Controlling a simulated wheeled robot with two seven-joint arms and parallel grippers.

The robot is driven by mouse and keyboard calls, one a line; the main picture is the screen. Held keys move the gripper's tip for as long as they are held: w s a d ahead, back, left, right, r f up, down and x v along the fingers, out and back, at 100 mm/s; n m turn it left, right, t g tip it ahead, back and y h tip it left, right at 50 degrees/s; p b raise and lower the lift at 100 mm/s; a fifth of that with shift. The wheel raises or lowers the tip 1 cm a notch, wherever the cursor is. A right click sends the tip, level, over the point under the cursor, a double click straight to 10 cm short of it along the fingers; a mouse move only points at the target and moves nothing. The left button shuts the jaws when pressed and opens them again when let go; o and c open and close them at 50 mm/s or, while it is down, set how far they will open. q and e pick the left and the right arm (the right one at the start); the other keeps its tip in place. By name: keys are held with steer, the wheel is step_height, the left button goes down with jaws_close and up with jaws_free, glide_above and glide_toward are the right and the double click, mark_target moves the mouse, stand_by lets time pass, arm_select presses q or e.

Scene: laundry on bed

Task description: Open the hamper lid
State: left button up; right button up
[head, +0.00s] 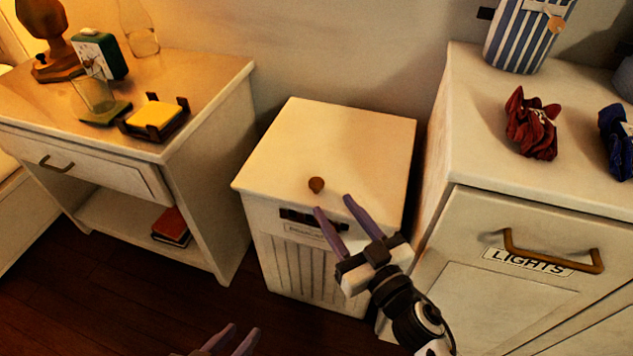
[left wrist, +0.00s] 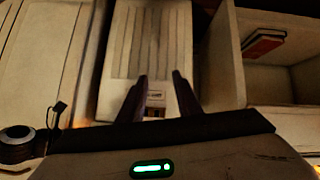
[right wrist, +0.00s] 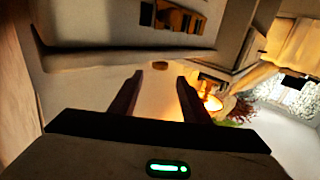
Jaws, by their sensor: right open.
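The hamper (head: 305,265) is a cream box with a slatted front, standing between two pieces of furniture. Its flat lid (head: 345,140) is closed and has a small brown knob (head: 316,185) near the front edge. My right gripper (head: 333,206) is open and empty, just in front of the knob and apart from it. In the right wrist view the knob (right wrist: 160,65) shows beyond the open fingers. My left gripper (head: 230,338) is open and empty, low at the bottom of the head view. The left wrist view shows the slatted hamper front (left wrist: 150,40) beyond its fingers.
A nightstand (head: 205,75) stands left with a lamp (head: 45,30), a green clock (head: 98,52) and glassware on it, and a red book (head: 171,226) on its shelf. A cabinet (head: 475,110) labelled LIGHTS stands close on the right, carrying a dark red scrunchie (head: 532,125).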

mark_target(320, 187)
steer(key=b+x, duration=0.1)
steer(key=x, duration=0.8)
steer(key=shift+w, duration=0.15)
jaws_close()
